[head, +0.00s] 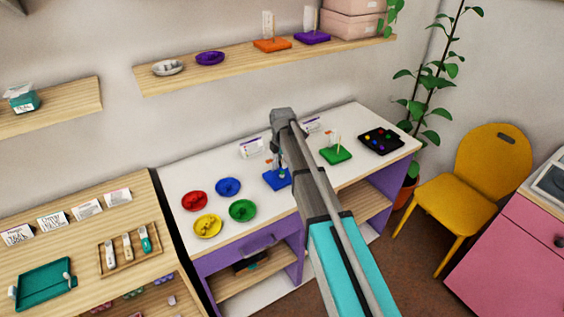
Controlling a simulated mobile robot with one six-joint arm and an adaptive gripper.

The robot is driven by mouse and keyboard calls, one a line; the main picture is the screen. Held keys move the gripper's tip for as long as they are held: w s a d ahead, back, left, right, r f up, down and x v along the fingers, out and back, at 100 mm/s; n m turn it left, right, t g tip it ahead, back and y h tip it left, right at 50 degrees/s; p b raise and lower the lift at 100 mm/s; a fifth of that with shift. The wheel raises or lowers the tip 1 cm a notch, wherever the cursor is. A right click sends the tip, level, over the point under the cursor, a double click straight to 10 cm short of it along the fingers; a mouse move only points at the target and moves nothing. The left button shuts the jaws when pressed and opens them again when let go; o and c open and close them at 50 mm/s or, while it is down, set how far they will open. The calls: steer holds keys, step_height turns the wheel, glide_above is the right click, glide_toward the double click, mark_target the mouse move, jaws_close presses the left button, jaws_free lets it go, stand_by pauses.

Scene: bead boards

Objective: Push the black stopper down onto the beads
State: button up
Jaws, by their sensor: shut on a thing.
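A blue bead board (274,179) stands on the white table top, with what looks like an orange bead above it. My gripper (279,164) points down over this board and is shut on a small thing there. It appears to be the black stopper, but it is too small and too hidden by my arm to make out. I cannot tell whether it touches the beads. A green bead board (335,155) with thin upright rods stands further right, apart from my gripper.
Red (194,201), blue (228,187), yellow (208,225) and green (242,210) bead dishes stand left of the blue board. A black tray (391,148) with coloured pieces lies at the right. A white card (252,148) stands behind. My arm crosses the table's front edge.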

steer(key=o, duration=0.8)
steer(key=shift+r, duration=0.2)
step_height(320, 180, up, 9)
steer(key=p, duration=1)
steer(key=shift+r, duration=0.2)
steer(key=s+d+f+b, duration=0.1)
steer(key=s+d, duration=0.4)
steer(key=s+d+f+b, duration=0.2)
steer(key=s+d, duration=0.2)
steer(key=d, duration=0.1)
steer(key=s+d+f+b, duration=0.1)
steer(key=s+d+b, duration=0.1)
steer(key=s+d, duration=0.3)
steer(key=shift+s+d+f, duration=0.35)
steer(key=shift+d+f, duration=0.05)
steer(key=shift+d, duration=0.1)
